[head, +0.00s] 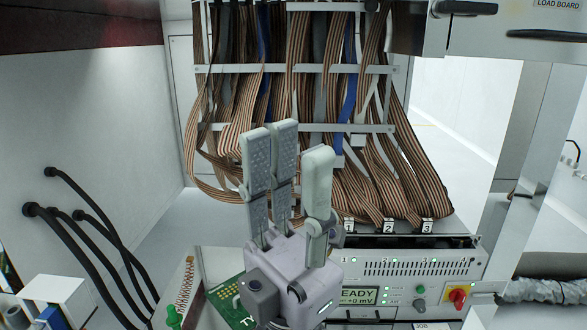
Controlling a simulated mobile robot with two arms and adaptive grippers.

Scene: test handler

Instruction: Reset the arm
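My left gripper (296,155) is in the lower middle of the head view. Its grey-green fingers point up, two on the left and one on the right. There is a clear gap between the two sides, with ribbon cables showing behind and nothing held, so it is open. Its pale lilac body covers part of the instrument panel and a green circuit board (226,297). My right gripper is not in view.
Striped ribbon cables (410,165) hang behind the gripper across metal bars (290,69). The instrument panel (440,268) has a "READY" display (357,296) and a red knob (457,297). Black cables (75,230) leave the left wall. A white box (55,292) stands lower left.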

